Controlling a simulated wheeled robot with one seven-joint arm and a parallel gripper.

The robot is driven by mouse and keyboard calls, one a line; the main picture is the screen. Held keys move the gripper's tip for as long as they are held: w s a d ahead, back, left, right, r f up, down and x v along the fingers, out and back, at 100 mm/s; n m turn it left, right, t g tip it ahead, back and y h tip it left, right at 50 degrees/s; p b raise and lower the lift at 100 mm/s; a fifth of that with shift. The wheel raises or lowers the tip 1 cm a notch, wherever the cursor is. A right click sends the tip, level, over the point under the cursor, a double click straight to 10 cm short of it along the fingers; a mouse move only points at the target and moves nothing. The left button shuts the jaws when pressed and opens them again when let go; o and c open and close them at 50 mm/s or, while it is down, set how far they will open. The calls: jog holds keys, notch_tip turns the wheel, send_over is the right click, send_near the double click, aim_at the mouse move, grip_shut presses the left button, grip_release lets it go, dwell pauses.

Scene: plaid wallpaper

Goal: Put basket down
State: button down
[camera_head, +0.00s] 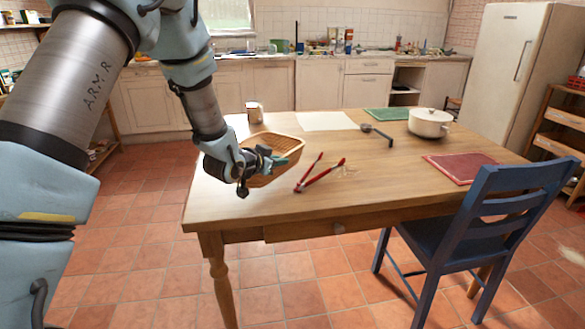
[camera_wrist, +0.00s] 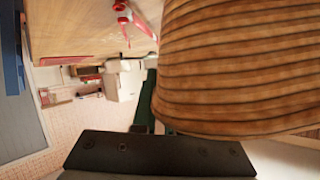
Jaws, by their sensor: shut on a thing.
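The wicker basket (camera_head: 288,150) is light brown and shows at the left end of the wooden table (camera_head: 400,180) in the head view. My gripper (camera_head: 264,160) is shut on the near side of the basket and partly covers it. I cannot tell whether the basket touches the tabletop or hangs just above it. In the wrist view the basket's ribbed side (camera_wrist: 240,70) fills the right part, close to the camera, above a dark piece of my gripper. The fingertips are hidden there.
Red-handled tongs (camera_head: 320,174) lie right of the basket. A can (camera_head: 254,112) stands behind it. A white cloth (camera_head: 326,121), a ladle (camera_head: 377,134), a white pot (camera_head: 430,122), a green mat (camera_head: 388,114) and a red mat (camera_head: 460,167) are farther right. A blue chair (camera_head: 480,220) stands at the front right.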

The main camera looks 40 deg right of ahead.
jog(key=shift+f+p, duration=0.3)
jog(key=shift+f, duration=2.1)
jog(key=shift+f, duration=0.1)
jog(key=c, duration=1)
grip_release()
jog(key=shift+o, duration=0.2)
jog(key=shift+r, duration=0.2)
jog(key=b+v, duration=0.2)
jog(key=v, duration=1)
